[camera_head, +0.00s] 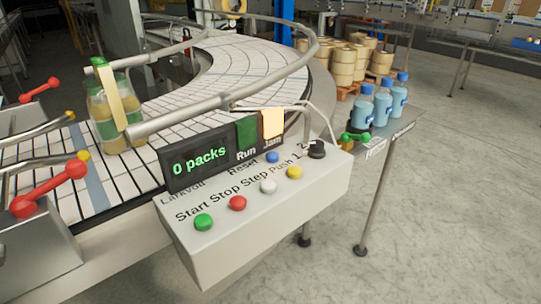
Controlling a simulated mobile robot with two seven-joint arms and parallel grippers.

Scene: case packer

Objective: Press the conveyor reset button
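The grey control box (255,235) stands at the front centre beside the conveyor (215,75). A blue button (272,157) sits on its top at the back, just right of the printed word "Reset". In front are a green button (203,222) by "Start", a red one (237,203) by "Stop", a white one (268,187) by "Step" and a yellow one (294,172) by "Push". The display (208,153) reads "0 packs". The "Jam" panel (273,122) is lit pale orange; the "Run" panel (246,133) is dark green. Neither gripper is in view.
Green-capped jars (110,110), one with a tilted yellowish strip (108,90), stand on the belt. Red-ended handles (50,190) are at left. A metal rail (215,88) passes behind the box. Blue bottles (381,107) stand on a side shelf; floor at right is clear.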

